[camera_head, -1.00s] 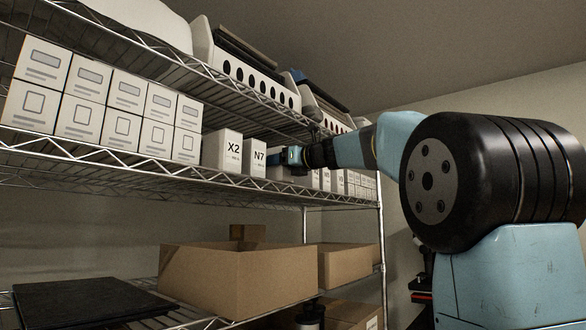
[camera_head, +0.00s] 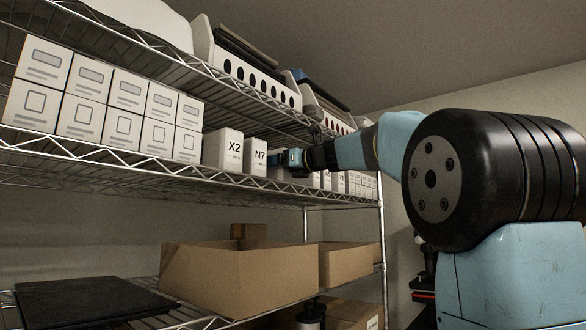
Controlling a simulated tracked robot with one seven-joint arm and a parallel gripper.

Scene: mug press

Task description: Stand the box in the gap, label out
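My gripper (camera_head: 283,160) is at the middle wire shelf, just right of the white box labelled N7 (camera_head: 256,157). A white box labelled X2 (camera_head: 229,151) stands upright to the left of N7. Both show their labels to the front. My gripper's fingers are small and dark here, and I cannot tell whether they are open or shut, or whether they hold a box. The space right of N7 is largely hidden behind my gripper.
Stacked white boxes (camera_head: 89,112) fill the shelf's left part. More narrow white boxes (camera_head: 352,183) stand right of my gripper. The middle shelf's front edge (camera_head: 180,170) is a wire truss. Open cardboard boxes (camera_head: 240,280) and a black flat panel (camera_head: 85,300) lie below.

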